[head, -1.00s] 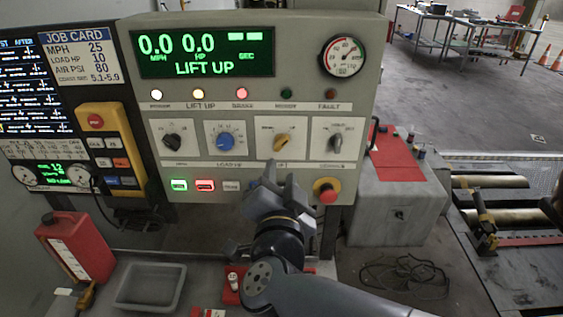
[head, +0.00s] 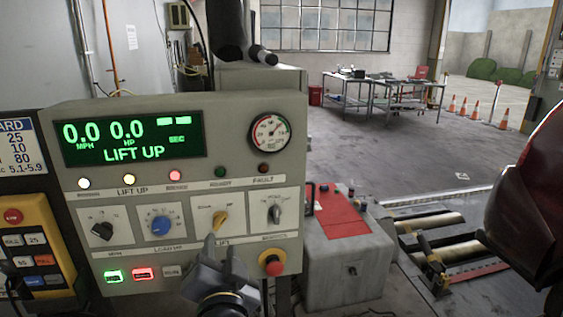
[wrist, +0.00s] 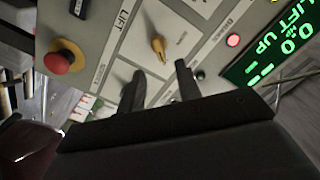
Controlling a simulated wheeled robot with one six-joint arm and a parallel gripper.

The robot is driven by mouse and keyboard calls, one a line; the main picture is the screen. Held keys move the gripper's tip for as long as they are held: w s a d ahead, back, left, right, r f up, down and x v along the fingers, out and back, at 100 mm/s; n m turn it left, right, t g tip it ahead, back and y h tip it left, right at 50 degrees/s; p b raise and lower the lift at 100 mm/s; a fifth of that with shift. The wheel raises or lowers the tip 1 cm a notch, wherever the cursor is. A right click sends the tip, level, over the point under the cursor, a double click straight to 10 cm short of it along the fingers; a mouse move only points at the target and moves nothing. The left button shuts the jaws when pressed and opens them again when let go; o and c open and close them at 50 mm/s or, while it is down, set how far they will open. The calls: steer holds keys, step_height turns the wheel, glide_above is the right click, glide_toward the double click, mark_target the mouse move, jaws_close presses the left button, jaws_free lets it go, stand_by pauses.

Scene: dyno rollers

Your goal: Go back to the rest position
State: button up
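My gripper (head: 222,252) is in front of the lower part of the grey control panel (head: 75,215) in the head view. Its two dark fingers point up toward the yellow lift knob (head: 221,220). In the wrist view the fingers (wrist: 156,82) stand apart with an empty gap between them. The yellow knob (wrist: 158,46) lies beyond the fingertips, not between them. The panel display reads LIFT UP with 0.0 MPH and 0.0 HP. Most of my arm is below the head picture's lower edge.
A red emergency button (head: 273,265) sits right of my gripper on the panel. A grey cabinet with a red top (head: 345,262) stands right of the panel. Rollers (head: 440,223) and part of a dark red vehicle (head: 535,190) are at the right. Open floor and work tables (head: 385,83) lie behind.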

mark_target(221, 224)
steer(key=x, duration=0.7)
steer(key=shift+w+p, duration=0.15)
steer(key=shift+p, duration=0.2)
steer(key=shift+r+n+p, duration=0.1)
steer(key=shift+n+p, duration=0.3)
steer(key=shift+p, duration=0.1)
steer(key=shift+b, duration=0.3)
